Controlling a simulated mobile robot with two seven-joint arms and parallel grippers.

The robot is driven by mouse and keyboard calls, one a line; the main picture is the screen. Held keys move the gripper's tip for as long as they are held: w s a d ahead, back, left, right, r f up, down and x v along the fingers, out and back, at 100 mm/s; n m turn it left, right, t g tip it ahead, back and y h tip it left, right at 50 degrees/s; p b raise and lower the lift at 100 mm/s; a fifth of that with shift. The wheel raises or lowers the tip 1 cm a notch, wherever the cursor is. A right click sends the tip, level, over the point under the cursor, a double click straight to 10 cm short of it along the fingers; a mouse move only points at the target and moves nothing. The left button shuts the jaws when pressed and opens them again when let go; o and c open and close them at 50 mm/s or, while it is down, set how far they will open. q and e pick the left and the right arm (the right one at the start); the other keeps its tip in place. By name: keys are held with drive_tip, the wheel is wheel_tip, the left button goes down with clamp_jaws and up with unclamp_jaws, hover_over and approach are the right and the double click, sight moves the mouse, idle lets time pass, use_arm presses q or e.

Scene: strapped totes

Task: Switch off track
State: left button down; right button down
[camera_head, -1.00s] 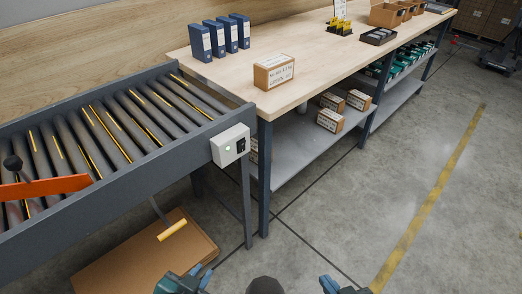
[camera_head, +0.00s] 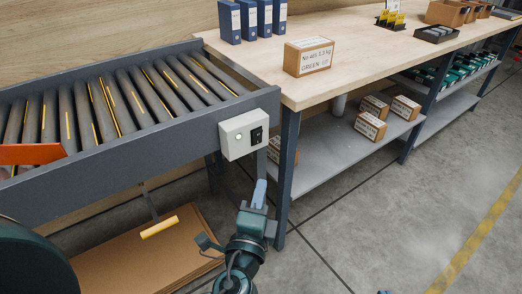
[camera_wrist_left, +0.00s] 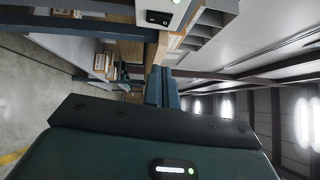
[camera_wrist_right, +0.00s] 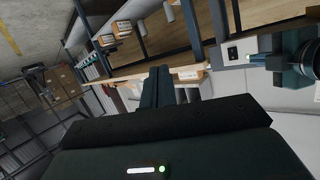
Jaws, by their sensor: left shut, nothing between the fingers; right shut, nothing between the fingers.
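The track is a roller conveyor (camera_head: 150,95) with dark rollers in a grey frame. A white switch box (camera_head: 240,133) is fixed to the end of its side rail, with a lit green light (camera_head: 239,137) and a black rocker switch (camera_head: 257,135). The box also shows at the top of the left wrist view (camera_wrist_left: 165,14) and in the right wrist view (camera_wrist_right: 241,50). My left gripper (camera_head: 260,188) is shut and empty, pointing up just below the box, apart from it. My right gripper (camera_wrist_right: 163,75) is shut and empty; in the head view it is not clearly visible.
An orange bar (camera_head: 30,154) crosses the rollers at the left. A wooden workbench (camera_head: 350,60) stands to the right, with a labelled carton (camera_head: 308,57) and blue binders (camera_head: 252,20). Flat cardboard (camera_head: 140,260) lies under the conveyor. The floor at the right is clear.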

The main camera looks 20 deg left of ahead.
use_arm(q)
drive_tip(key=shift+w, duration=0.15)
drive_tip(key=p, duration=0.1)
approach(262, 133)
drive_tip(key=w+d, duration=0.2)
drive_tip(key=w, duration=0.1)
drive_tip(key=shift+w+a+r+p, duration=0.15)
drive_tip(key=shift+w+a+p, duration=0.2)
drive_tip(key=shift+w+a, duration=1.05)
use_arm(e)
drive_tip(key=shift+w+a+f, duration=0.1)
drive_tip(key=shift+w+a, duration=0.15)
drive_tip(key=shift+w, duration=0.1)
drive_tip(key=shift+g, duration=0.3)
use_arm(q)
drive_tip(key=shift+r, duration=0.1)
